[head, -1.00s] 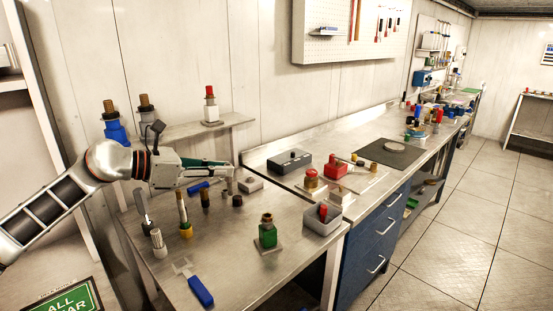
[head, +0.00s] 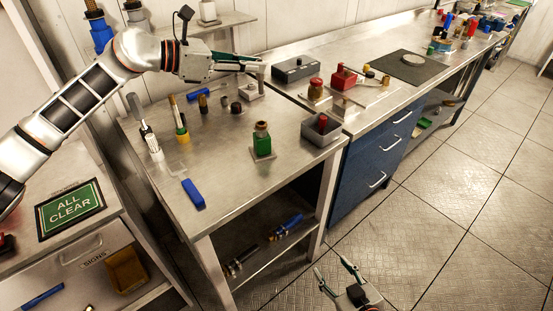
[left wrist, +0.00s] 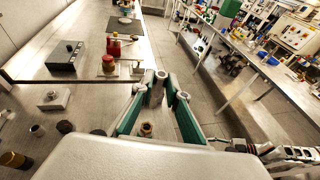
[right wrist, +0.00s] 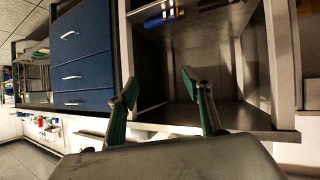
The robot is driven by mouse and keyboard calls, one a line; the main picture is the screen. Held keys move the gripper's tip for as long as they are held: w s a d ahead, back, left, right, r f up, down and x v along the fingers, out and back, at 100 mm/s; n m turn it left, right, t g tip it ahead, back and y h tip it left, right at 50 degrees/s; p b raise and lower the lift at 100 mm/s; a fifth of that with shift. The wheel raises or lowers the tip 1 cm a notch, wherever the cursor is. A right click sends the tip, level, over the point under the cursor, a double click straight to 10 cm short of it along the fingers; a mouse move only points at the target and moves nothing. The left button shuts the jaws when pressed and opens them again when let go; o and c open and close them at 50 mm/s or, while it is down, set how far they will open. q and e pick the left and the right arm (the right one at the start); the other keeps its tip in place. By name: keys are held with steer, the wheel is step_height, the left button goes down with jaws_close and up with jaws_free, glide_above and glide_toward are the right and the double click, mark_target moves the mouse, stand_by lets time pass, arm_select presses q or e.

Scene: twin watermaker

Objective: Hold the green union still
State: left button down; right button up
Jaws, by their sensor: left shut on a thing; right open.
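The green union (head: 262,141), a green body with a brass top, stands upright on a small square plate on the near bench. Its brass top (left wrist: 146,130) shows between my fingers in the left wrist view. My left gripper (head: 258,66) is above the back of that bench, behind and apart from the union. It is shut on a small grey cylindrical piece (left wrist: 159,82), whose details are hard to make out. My right gripper (head: 340,278) is open and empty, low over the floor in front of the bench; its spread fingers (right wrist: 160,85) face the bench's lower shelf.
A grey bin (head: 322,138) with a red-topped item stands right of the union. A blue-handled tool (head: 193,193) lies at the front left. Several small fittings stand at the back left. A blue drawer cabinet (head: 375,150) adjoins the bench. The bench top before the union is clear.

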steer(key=w+a+r+t, duration=0.3)
steer(key=w+a+r, duration=0.3)
steer(key=w+r, duration=0.35)
steer(key=t+y, duration=0.2)
glide_toward(264, 145)
steer(key=shift+m, duration=0.4)
steer(key=x, duration=1)
steer(key=shift+w+f, duration=0.1)
steer(key=shift+w, duration=0.2)
jaws_close()
steer(key=shift+c, duration=0.9)
jaws_free()
steer(key=shift+c, duration=0.3)
